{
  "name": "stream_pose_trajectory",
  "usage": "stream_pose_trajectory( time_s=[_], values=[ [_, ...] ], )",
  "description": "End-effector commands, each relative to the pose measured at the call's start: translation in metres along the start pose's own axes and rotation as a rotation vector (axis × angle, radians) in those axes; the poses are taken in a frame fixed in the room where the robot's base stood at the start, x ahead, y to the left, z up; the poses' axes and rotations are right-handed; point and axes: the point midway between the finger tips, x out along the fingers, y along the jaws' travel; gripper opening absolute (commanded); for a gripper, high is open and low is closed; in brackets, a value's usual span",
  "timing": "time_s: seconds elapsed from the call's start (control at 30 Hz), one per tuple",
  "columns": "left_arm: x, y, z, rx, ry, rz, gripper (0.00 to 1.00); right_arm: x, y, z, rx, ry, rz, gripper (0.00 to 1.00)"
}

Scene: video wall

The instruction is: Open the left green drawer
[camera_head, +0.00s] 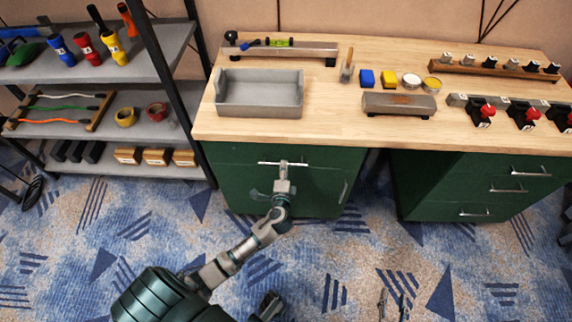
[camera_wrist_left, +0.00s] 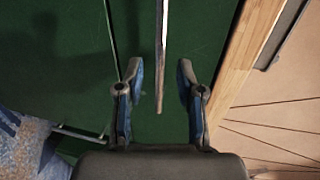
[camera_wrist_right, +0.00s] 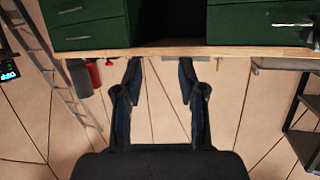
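The left green drawer (camera_head: 235,155) is the top front of the left green cabinet, under the wooden worktop. It looks closed. Its horizontal metal handle (camera_head: 268,162) also shows in the left wrist view (camera_wrist_left: 161,60) as a thin bar. My left gripper (camera_head: 283,166) is at the handle; in the left wrist view (camera_wrist_left: 160,80) its fingers are apart, one on each side of the bar, with visible gaps. My right gripper (camera_wrist_right: 160,75) is open and empty in the right wrist view, away from the drawer. Its fingertips (camera_head: 393,303) appear low in the head view.
A cabinet door with an upright handle (camera_head: 343,191) is below the drawer. A second green drawer unit (camera_head: 450,180) stands right. The worktop (camera_head: 330,95) holds a grey tray (camera_head: 259,110) and tools. A shelf rack (camera_head: 140,75) stands left. The carpet in front is clear.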

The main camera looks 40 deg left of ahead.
Motion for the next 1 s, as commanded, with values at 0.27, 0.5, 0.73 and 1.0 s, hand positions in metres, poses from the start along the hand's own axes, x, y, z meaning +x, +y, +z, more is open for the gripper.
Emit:
stream_pose_trajectory(
  time_s=[0.27,0.5,0.73,1.0],
  values=[
    [0.028,0.001,0.001,0.001,-0.001,0.0,0.37,0.003,-0.004,-0.017,0.005,0.116,-0.008,0.4],
    [0.028,-0.001,-0.002,0.002,-0.001,-0.002,0.37,0.003,-0.001,-0.019,0.008,0.126,-0.009,0.4],
    [0.029,0.0,0.0,0.0,0.0,0.0,0.0,0.005,-0.003,-0.019,0.006,0.123,-0.009,0.4],
    [0.03,0.001,0.002,0.0,-0.003,0.002,0.0,0.005,-0.003,-0.019,0.007,0.123,-0.009,0.4]
  ],
)
